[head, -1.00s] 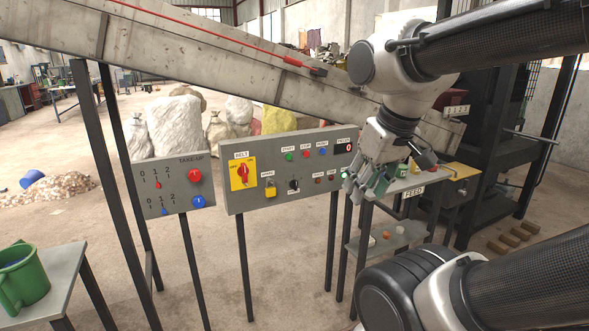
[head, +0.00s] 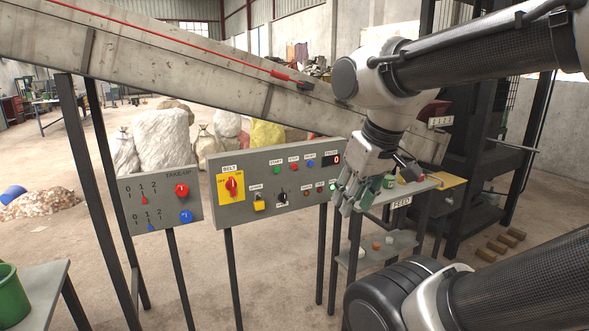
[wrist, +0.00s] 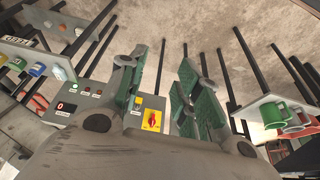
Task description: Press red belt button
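The grey control panel (head: 262,200) carries a BELT switch (head: 231,186), a red handle on a yellow plate, at its left. A red button (head: 294,168) sits between a green button (head: 277,170) and a blue button (head: 310,164) along the top. My gripper (head: 345,200) hangs at the panel's lower right corner, apart from the BELT switch and the red button. In the wrist view my gripper (wrist: 160,85) is open and empty, its green-padded fingers spread. The BELT switch (wrist: 152,121) shows between them; the top-row buttons are not visible there.
A smaller TAKE-UP panel (head: 160,200) with red and blue knobs stands at left. The inclined conveyor (head: 180,65) runs behind. At right is a FEED stand (head: 405,190) with items; a green mug (head: 12,295) stands on a table at lower left.

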